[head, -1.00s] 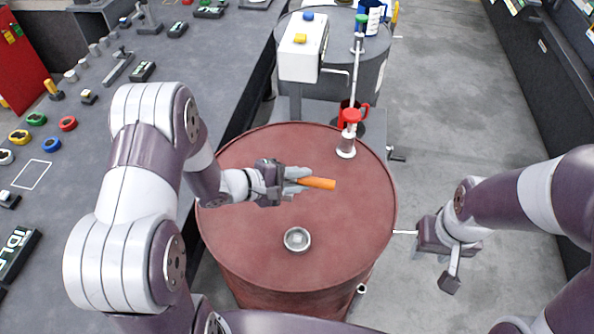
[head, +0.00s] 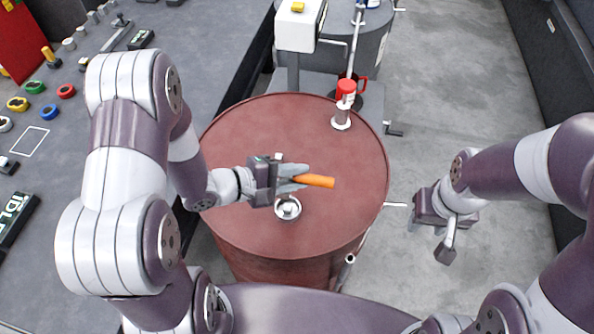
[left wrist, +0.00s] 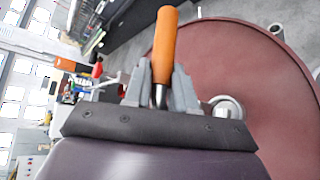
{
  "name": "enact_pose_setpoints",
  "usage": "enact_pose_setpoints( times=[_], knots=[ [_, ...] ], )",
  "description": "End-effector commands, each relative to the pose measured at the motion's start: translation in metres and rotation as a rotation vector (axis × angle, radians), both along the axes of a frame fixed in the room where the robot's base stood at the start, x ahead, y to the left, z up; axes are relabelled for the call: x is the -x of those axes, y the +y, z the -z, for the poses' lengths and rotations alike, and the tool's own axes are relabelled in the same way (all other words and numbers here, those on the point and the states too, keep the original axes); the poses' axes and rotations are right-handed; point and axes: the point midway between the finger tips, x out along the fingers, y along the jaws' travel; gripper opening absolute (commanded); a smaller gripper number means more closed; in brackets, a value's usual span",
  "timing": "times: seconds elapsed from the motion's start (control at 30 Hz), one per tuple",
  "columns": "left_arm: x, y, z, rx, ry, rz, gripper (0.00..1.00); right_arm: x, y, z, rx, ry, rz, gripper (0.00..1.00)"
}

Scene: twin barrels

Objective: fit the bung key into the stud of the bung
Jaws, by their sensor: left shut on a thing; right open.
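My left gripper (head: 295,178) is shut on the bung key, whose orange handle (head: 316,181) points right, over the near barrel's red lid (head: 240,150). In the left wrist view, the key's handle (left wrist: 165,42) stands up between the fingers, with a bit of its metal shank (left wrist: 159,95) showing. The key's working end is hidden. The round silver bung (head: 288,209) sits on the lid, just in front of the gripper. It also shows beside the fingers in the left wrist view (left wrist: 227,109), apart from the key. Its stud is not clear. My right gripper (head: 430,228) is open and empty, right of the barrel.
A pump fitting with a red top (head: 343,105) rises from the barrel lid's far right. A grey barrel (head: 375,50) and a white box on a post (head: 296,32) stand behind. A workbench (head: 60,190) with several coloured rings lies left. Floor is clear at right.

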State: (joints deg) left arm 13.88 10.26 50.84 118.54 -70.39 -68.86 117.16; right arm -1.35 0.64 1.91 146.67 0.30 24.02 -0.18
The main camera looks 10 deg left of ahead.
Motion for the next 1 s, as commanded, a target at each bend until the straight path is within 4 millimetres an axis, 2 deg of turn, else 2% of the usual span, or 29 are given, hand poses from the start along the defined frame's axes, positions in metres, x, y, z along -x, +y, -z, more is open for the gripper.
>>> enact_pose_setpoints(
  times=[0.2,0.4,0.6,1.0],
  knots=[
    [0.000,-0.001,0.031,0.000,-0.001,0.001,0.00,0.000,0.000,0.019,0.000,0.000,0.000,0.43],
    [0.000,-0.001,0.050,0.002,-0.001,0.000,0.00,0.000,0.000,0.030,0.000,0.000,0.000,0.43],
    [0.000,-0.001,0.057,0.001,-0.003,0.001,0.00,0.000,0.000,0.033,0.000,0.000,0.000,0.43],
    [0.000,-0.001,0.057,0.001,-0.003,0.001,0.00,0.000,0.000,0.033,0.000,0.000,0.000,0.43]
  ],
)
